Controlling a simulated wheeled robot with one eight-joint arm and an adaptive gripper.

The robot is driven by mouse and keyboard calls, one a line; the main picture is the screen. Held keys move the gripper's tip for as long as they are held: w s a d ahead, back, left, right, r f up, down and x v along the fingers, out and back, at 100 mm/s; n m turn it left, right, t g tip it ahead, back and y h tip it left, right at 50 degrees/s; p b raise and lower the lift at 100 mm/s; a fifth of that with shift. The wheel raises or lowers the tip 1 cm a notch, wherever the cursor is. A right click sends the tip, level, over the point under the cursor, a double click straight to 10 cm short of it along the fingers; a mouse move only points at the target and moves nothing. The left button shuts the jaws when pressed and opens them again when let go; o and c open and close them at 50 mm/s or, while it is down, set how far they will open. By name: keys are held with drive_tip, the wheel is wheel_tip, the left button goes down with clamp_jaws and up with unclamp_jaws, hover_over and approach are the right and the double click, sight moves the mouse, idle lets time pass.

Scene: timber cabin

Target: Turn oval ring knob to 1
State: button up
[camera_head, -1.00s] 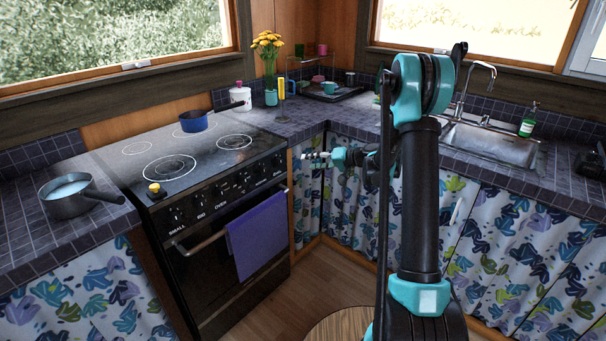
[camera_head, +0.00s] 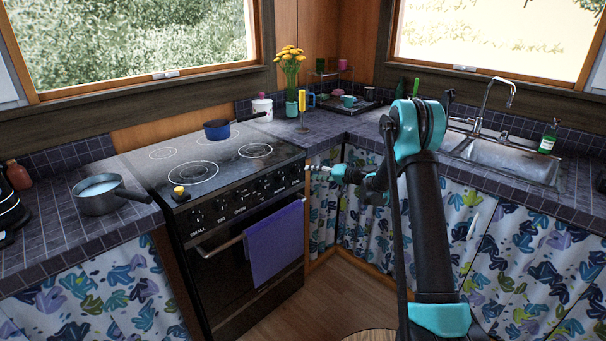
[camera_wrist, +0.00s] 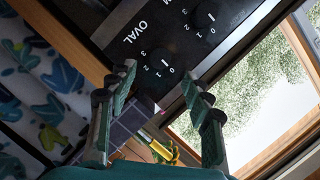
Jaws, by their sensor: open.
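The oval ring knob (camera_wrist: 160,62) is a dark round knob beside the white word OVAL on the black control panel (camera_wrist: 184,52). Its short white mark appears to point toward the 0, with the numbers 1, 2 and 3 printed around it. My gripper (camera_wrist: 158,76) is open in the wrist view, its two dark green fingers spread on either side of this knob. The gap to the panel is hard to judge. In the head view my gripper (camera_head: 314,169) is close to the right end of the stove's (camera_head: 240,205) front panel.
A neighbouring knob (camera_wrist: 205,16) is near the oval knob. A purple towel (camera_head: 273,243) hangs on the oven handle below the panel. A blue pan (camera_head: 217,130) is on the stovetop and a grey pot (camera_head: 98,195) on the left counter. Patterned curtains (camera_head: 322,215) hang beside the stove.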

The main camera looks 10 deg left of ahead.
sight(300, 172)
drive_tip(key=shift+x, duration=3)
clamp_jaws()
